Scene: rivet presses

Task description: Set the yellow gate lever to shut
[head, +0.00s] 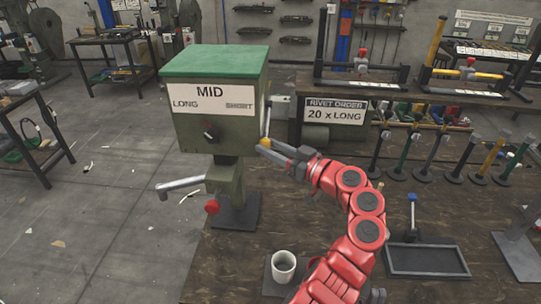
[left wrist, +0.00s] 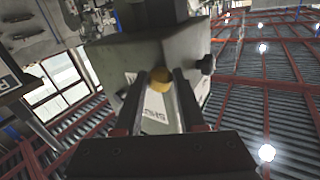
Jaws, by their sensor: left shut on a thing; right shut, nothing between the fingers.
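The gate lever's yellow knob (head: 264,143) is at the right side of the green press box (head: 215,100) in the head view. My left gripper (head: 272,148) reaches it from the right on the red arm. In the left wrist view the yellow knob (left wrist: 161,78) sits between the two dark fingertips of my left gripper (left wrist: 163,88), which is shut on it. A white label (left wrist: 155,112), with letters like "SHU" turned sideways, shows behind the fingers. The lever's shaft is mostly hidden. My right gripper is not in view.

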